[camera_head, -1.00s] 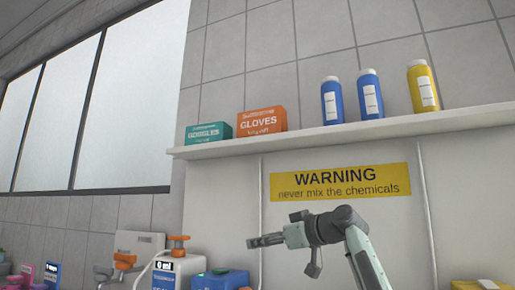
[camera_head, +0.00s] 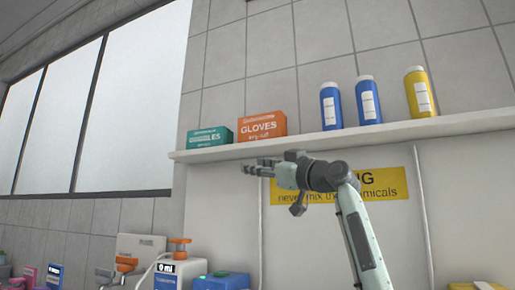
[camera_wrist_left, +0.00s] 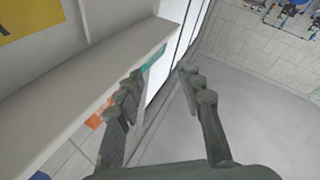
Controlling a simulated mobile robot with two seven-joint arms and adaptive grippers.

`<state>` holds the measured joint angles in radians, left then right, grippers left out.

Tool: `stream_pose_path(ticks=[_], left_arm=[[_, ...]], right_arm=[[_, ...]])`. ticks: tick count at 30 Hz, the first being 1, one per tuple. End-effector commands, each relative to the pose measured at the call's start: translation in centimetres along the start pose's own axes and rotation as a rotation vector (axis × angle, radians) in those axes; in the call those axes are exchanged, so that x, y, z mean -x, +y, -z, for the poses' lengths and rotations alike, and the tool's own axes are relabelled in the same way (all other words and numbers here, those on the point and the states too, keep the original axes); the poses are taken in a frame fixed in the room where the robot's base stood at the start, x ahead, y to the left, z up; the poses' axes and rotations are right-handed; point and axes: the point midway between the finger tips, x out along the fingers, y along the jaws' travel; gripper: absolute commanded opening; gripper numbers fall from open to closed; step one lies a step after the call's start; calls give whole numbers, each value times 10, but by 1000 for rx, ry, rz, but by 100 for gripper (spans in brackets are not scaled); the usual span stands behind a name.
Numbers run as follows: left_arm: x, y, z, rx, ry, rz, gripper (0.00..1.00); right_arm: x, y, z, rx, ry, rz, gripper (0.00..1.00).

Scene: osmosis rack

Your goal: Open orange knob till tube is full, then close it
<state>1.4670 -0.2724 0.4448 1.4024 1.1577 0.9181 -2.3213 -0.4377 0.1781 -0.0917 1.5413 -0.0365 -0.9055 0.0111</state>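An orange knob (camera_head: 180,241) sits on top of a white unit whose dark display (camera_head: 166,267) reads 0 ml, at the lower left of the head view. A second orange knob (camera_head: 126,262) is to its left. A thin white tube (camera_head: 148,270) curves beside the unit; its lower end is out of frame. My left gripper (camera_head: 250,168) is raised in front of the shelf edge, above and right of the knobs, and touches none of them. In the left wrist view its fingers (camera_wrist_left: 160,76) are apart with nothing between them. My right gripper is not clearly in view.
A shelf (camera_head: 350,137) holds a teal box (camera_head: 208,138), an orange gloves box (camera_head: 261,127), blue bottles (camera_head: 368,102) and a yellow bottle (camera_head: 419,93). A yellow warning sign (camera_head: 385,190) is below. A blue-topped container (camera_head: 222,281) stands right of the display unit.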

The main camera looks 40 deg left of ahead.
Motion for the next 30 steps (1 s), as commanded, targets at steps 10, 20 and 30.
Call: stream_pose_path(ticks=[10,20,30], left_arm=[[2,4,40,39,91,-30,37],[3,4,43,42,98,-34,37],[3,4,42,42,97,-34,37]], right_arm=[[0,0,0,0,0,0,50],[0,0,0,0,0,0,50],[0,0,1,-1,1,0,50]])
